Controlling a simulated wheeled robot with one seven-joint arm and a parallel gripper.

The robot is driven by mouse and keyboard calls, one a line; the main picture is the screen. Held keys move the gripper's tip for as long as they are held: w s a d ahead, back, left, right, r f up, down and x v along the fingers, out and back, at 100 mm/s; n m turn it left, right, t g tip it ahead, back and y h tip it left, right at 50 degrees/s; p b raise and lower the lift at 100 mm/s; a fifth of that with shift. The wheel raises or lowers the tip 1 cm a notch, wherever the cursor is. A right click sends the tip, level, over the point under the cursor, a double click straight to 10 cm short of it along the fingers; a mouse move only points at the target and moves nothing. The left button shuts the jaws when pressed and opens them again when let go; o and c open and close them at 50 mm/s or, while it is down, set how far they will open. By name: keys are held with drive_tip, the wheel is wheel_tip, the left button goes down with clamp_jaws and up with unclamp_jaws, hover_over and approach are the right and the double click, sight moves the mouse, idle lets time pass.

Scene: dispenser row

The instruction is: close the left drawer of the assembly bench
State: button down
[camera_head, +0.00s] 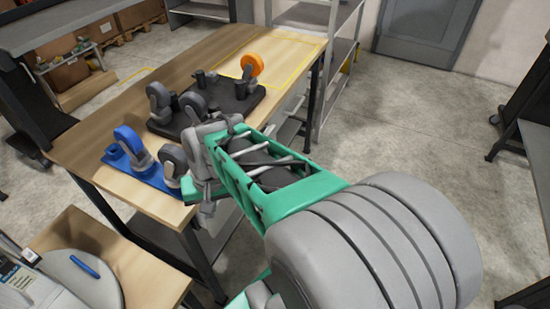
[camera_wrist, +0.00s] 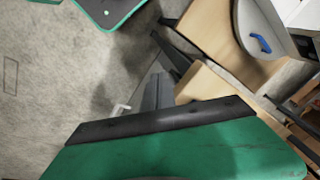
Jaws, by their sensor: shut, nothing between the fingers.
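The assembly bench (camera_head: 110,110) has a pale wooden top. Under its right side, near the front leg, a grey drawer (camera_head: 217,240) shows past the bench edge, partly hidden by my arm; how far it is out I cannot tell. My gripper (camera_head: 207,208) points down beside the bench's near right corner, just above that drawer in the picture, shut and empty. Whether it touches the drawer is unclear.
Caster wheels on a blue plate (camera_head: 133,155) and a black plate (camera_head: 235,98) stand on the bench. A smaller wooden table (camera_head: 75,235) with a grey round part stands in front. A grey shelf rack (camera_head: 340,50) stands behind.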

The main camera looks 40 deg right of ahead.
drive_tip(key=w+d+f+m+t+y, duration=0.15)
drive_tip(key=d+f+m, duration=0.25)
drive_tip(key=d+m, duration=0.7)
drive_tip(key=d+f+m+t+y, duration=0.25)
drive_tip(key=d+m, duration=0.55)
drive_tip(key=d, duration=0.5)
drive_tip(key=s+d+f+m+t+h, duration=0.2)
drive_tip(key=s+d+f+m+t, duration=0.15)
drive_tip(key=s+d+m, duration=0.4)
drive_tip(key=w+a+f, duration=0.1)
drive_tip(key=w+f, duration=0.1)
drive_tip(key=w, duration=0.4)
drive_tip(key=w+a+f+p, duration=0.1)
drive_tip(key=w+a+f, duration=0.1)
drive_tip(key=w, duration=0.3)
drive_tip(key=shift+w+f+m, duration=0.25)
drive_tip(key=shift+w+m, duration=0.15)
drive_tip(key=shift+m, duration=0.05)
